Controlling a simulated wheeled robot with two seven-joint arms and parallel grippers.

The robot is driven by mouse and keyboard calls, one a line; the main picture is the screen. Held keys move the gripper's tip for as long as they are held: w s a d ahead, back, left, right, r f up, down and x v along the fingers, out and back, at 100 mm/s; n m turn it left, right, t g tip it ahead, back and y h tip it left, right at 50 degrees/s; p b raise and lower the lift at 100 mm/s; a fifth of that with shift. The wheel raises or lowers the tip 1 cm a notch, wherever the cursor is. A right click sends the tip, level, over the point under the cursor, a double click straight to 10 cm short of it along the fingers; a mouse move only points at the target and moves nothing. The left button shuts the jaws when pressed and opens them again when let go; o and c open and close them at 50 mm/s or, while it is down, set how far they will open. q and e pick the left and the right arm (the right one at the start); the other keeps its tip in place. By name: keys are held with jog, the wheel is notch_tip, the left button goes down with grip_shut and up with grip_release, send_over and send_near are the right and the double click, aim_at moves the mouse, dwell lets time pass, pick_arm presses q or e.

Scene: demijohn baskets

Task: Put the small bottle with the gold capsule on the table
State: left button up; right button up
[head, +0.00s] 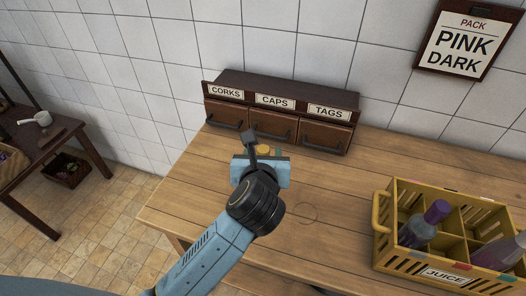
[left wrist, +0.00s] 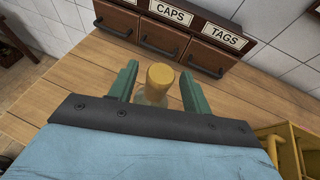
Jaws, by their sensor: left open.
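The small bottle shows its gold capsule (left wrist: 160,75) and a bit of pale neck in the left wrist view, between the two green fingers of my left gripper (left wrist: 159,88). The fingers are open, with a gap on each side of the capsule. In the head view the gold capsule (head: 264,149) shows just beyond my left gripper (head: 265,154). The bottle looks upright over the wooden table (head: 330,205); its lower body is hidden by the gripper, so I cannot tell whether its base touches the tabletop. My right gripper is not in view.
A drawer unit (head: 280,83) labelled corks, caps and tags stands at the table's back, close behind the bottle. A yellow juice crate (head: 381,232) with bottles, one purple-capped (head: 436,212), stands at right. The tabletop between is clear. A side table (head: 50,150) is at left.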

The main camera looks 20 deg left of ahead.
pick_arm(q)
jog(key=v, duration=1.1)
jog(key=shift+b, duration=0.4)
jog(key=shift+s, duration=0.1)
